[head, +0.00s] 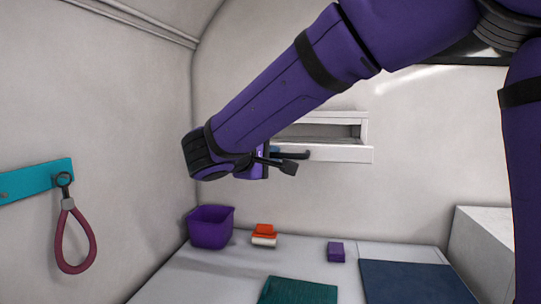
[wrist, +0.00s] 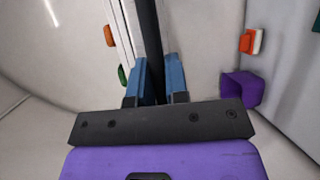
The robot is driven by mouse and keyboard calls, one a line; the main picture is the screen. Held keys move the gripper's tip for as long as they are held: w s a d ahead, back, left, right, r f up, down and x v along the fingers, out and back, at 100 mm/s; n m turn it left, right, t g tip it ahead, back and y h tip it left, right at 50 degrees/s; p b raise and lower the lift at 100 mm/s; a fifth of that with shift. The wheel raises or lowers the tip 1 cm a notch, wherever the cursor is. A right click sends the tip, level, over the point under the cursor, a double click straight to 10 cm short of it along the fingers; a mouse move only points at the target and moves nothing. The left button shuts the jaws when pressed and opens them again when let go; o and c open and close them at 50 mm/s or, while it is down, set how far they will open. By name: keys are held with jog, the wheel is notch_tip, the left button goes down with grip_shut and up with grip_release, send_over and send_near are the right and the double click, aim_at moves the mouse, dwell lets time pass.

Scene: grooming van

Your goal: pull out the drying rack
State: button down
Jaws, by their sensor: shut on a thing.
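The drying rack (head: 345,154) is a white drawer-like unit on the back wall, with a pale front panel below a recessed opening. A dark bar handle (head: 292,155) sits on its front; my arm hides the rack's left part. My gripper (head: 284,162) is at this handle. In the wrist view, the blue fingers of my gripper (wrist: 160,82) are shut on the dark handle bar (wrist: 150,35), which runs between them. A white edge of the rack (wrist: 127,38) shows beside the bar. I cannot tell how far out the rack stands.
Below are a purple bin (head: 210,230), an orange-and-white stack (head: 264,236), a small purple block (head: 336,252), a green mat (head: 298,291) and a blue mat (head: 415,282) on the pale table (head: 210,270). A pink loop (head: 74,240) hangs from a teal wall strip (head: 30,181).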

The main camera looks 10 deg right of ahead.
jog(key=c, duration=1.1)
grip_release()
jog(key=shift+c, duration=0.2)
jog(key=v, duration=1)
jog(key=shift+s+a, duration=0.25)
jog(key=shift+a, duration=0.05)
